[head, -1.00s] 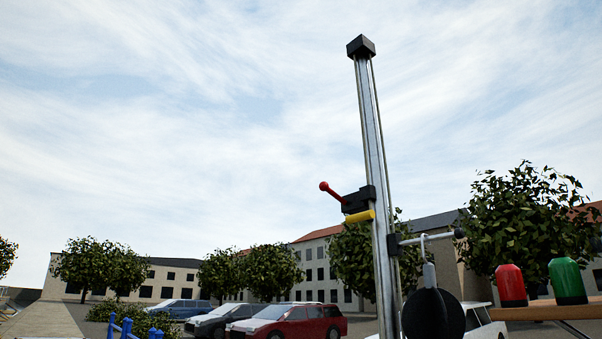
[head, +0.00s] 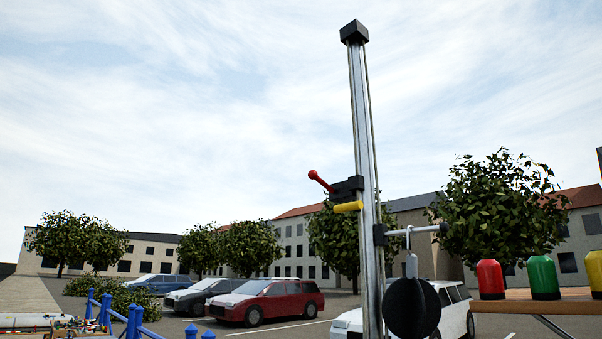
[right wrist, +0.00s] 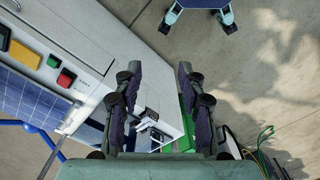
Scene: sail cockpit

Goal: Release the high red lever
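The red lever (head: 321,181) has a round knob at its upper left end and slants down into a black block (head: 347,189) on a tall metal mast (head: 364,130). A yellow handle (head: 348,207) sticks out just below the block. Neither gripper shows in the head view. In the right wrist view my right gripper (right wrist: 157,75) is open, its two dark fingers wide apart with nothing held between them. The lever is not in the right wrist view. My left gripper is not in view.
A black disc (head: 412,307) hangs from a side bar on the mast. Red (head: 490,280) and green (head: 543,278) canisters stand on a wooden shelf (head: 520,302) at right. A white cabinet with coloured buttons (right wrist: 65,78) shows in the wrist view. Blue posts (head: 135,322) stand lower left.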

